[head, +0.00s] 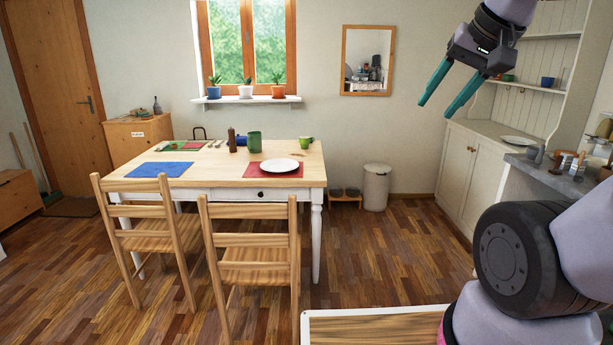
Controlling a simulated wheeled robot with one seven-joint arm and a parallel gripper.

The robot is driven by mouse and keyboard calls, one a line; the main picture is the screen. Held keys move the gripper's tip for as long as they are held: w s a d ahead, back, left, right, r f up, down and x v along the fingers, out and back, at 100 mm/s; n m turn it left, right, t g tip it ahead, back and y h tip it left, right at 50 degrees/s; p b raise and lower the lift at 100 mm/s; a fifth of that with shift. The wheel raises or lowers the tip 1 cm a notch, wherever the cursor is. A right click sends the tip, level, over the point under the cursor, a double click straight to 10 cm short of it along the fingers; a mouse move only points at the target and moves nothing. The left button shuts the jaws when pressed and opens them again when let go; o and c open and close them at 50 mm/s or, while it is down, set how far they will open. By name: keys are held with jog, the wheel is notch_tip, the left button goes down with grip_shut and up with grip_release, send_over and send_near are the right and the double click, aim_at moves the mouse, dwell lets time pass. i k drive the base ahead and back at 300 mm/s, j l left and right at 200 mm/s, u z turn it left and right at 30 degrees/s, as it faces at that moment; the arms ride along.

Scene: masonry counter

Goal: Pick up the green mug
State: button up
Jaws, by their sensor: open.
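A small bright green mug (305,142) stands on the wooden dining table (215,165), near its back right edge. A taller, darker green cylindrical vessel (254,142) stands to its left; I cannot tell if it has a handle. My gripper (436,110) is in the upper right of the view, raised in the air, with two teal fingers apart and nothing between them. It is well to the right of the table and apart from both green things.
A white plate (280,165) lies on a red mat (257,171), with a dark brown grinder (231,139) and blue mat (159,170) nearby. Two wooden chairs (249,240) block the table's front. A white bin (376,187) stands right; open floor lies between table and cupboard (460,160).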

aim_at(305, 140)
jog(key=i+l+z, duration=0.3)
jog(key=i, duration=0.55)
jog(key=i+z, duration=0.3)
jog(key=i, duration=0.6)
jog(key=i+l+u, duration=0.1)
jog(key=i+u, duration=0.35)
jog(key=i, duration=0.2)
jog(key=i+l+u, duration=0.45)
jog(key=i, duration=0.15)
jog(key=i+l+u, duration=0.85)
jog(key=i+l, duration=0.15)
jog(key=l, duration=0.2)
